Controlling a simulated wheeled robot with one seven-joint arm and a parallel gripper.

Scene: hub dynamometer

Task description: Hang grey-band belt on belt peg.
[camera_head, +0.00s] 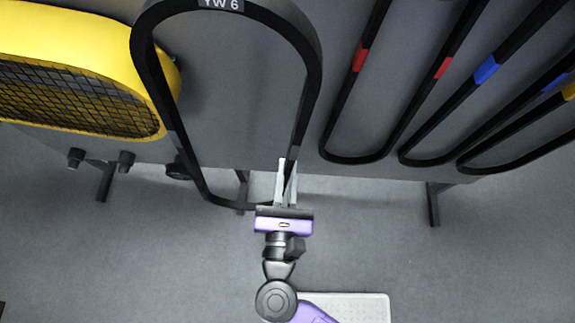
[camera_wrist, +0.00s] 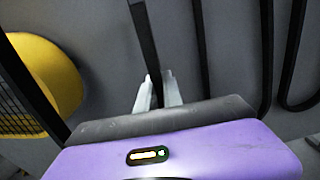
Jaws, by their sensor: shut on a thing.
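A long black belt loop (camera_head: 313,80) spans the upper middle of the head view, with a "YW 6" label (camera_head: 220,4) at its top. I cannot clearly make out a grey band on it. My gripper (camera_head: 286,172) is shut on the loop's lower right strand. The wrist view shows the held strand (camera_wrist: 143,35) running up from between the pale fingers (camera_wrist: 157,90). The loop's lower end hangs just left of my gripper. I cannot make out the belt peg in either view.
Black belts with red (camera_head: 359,57), blue (camera_head: 487,69) and yellow (camera_head: 569,91) bands are at the right. A yellow guard with black mesh (camera_head: 80,98) is at the left, with black knobs (camera_head: 126,160) below. Open floor (camera_head: 130,240) lies in front.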

